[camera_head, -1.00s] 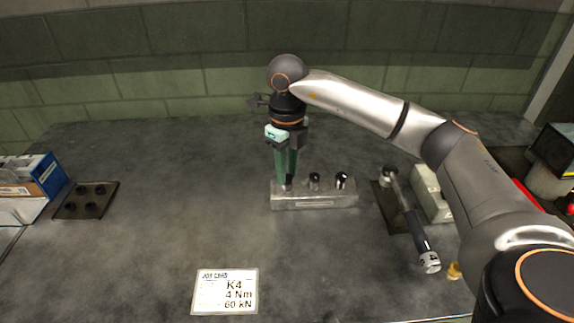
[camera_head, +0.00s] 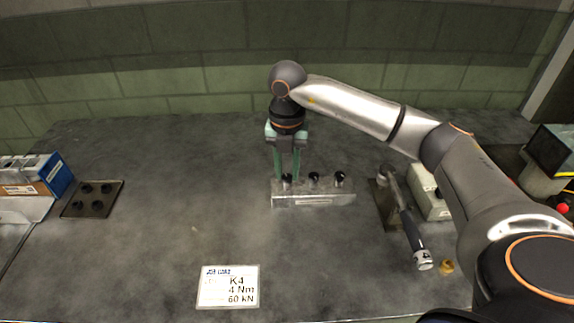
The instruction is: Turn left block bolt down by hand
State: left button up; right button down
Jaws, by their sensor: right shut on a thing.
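A clear-grey metal block (camera_head: 313,199) stands on the bench near the middle, with three dark bolts in a row along its top. My right gripper (camera_head: 287,178) points straight down over the block's left end. Its green fingers are shut on the left block bolt (camera_head: 287,179), whose dark head shows between the fingertips. The middle bolt (camera_head: 314,177) and the right bolt (camera_head: 340,177) stand upright and free. How deep the left bolt sits in the block cannot be told. My left gripper is not in view.
A torque wrench (camera_head: 406,222) lies on a dark stand right of the block, near my right arm. A job card (camera_head: 228,287) reads K4, 4 Nm, 60 kN. A dark plate with several holes (camera_head: 92,199) and a blue box (camera_head: 55,174) are at left. The bench between is clear.

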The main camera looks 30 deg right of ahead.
aim_at(287, 176)
jog(key=m, duration=0.2)
jog(key=m+p, duration=0.1)
jog(key=m, duration=0.1)
jog(key=shift+w+r+m, duration=0.1)
jog(key=shift+r+m, duration=0.1)
jog(key=shift+m, duration=0.2)
dwell(0.4)
jog(key=c, duration=0.6)
grip_release()
jog(key=shift+f, duration=0.1)
jog(key=shift+c, duration=0.2)
notch_tip(287, 176, up, 13)
jog(key=shift+f+p, duration=0.2)
jog(key=shift+p, duration=0.15)
